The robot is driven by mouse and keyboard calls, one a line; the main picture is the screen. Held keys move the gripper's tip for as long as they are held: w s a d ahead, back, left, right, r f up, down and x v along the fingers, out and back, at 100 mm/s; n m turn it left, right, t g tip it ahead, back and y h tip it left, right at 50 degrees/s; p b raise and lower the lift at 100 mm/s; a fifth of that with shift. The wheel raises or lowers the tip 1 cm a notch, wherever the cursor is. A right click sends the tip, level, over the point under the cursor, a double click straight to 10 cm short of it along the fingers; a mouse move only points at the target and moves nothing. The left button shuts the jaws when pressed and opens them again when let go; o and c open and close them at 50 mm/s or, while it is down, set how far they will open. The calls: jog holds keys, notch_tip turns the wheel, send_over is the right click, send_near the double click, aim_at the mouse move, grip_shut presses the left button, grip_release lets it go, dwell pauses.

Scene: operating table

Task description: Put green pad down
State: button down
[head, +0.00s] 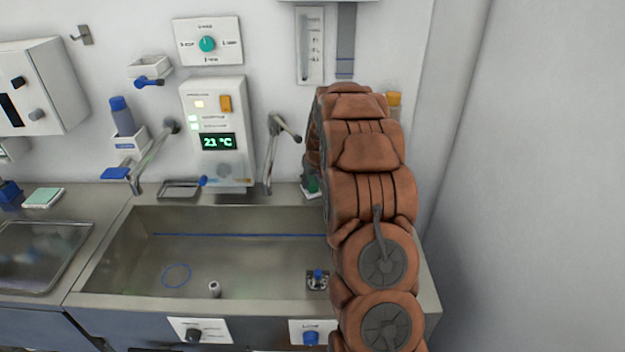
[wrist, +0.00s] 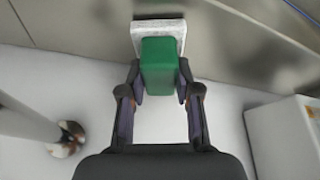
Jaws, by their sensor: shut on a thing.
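My gripper (wrist: 160,90) is shut on the green pad (wrist: 158,65) in the wrist view. The pad is a dark green block between the two fingers, with a pale speckled slab (wrist: 159,26) directly beyond it; I cannot tell whether they are one piece. In the head view a little of the green pad (head: 312,184) shows left of my brown arm, near the back ledge of the sink. My arm hides most of the gripper there. I cannot tell whether the pad touches the ledge.
The steel sink (head: 115,255) lies in front, with a blue ring (head: 176,275) inside. Two taps (head: 150,160) (head: 270,155) stand behind it. A metal tray (head: 35,258) and a pale green-topped block (head: 43,198) are on the left counter. A wire holder (head: 180,189) sits on the back ledge.

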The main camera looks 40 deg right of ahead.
jog(key=shift+f, duration=0.25)
jog(key=c, duration=0.8)
grip_release()
jog(key=shift+r, duration=0.15)
jog(key=shift+r, duration=0.15)
jog(key=b+v, duration=0.3)
jog(key=v, duration=0.9)
jog(key=shift+b, duration=0.3)
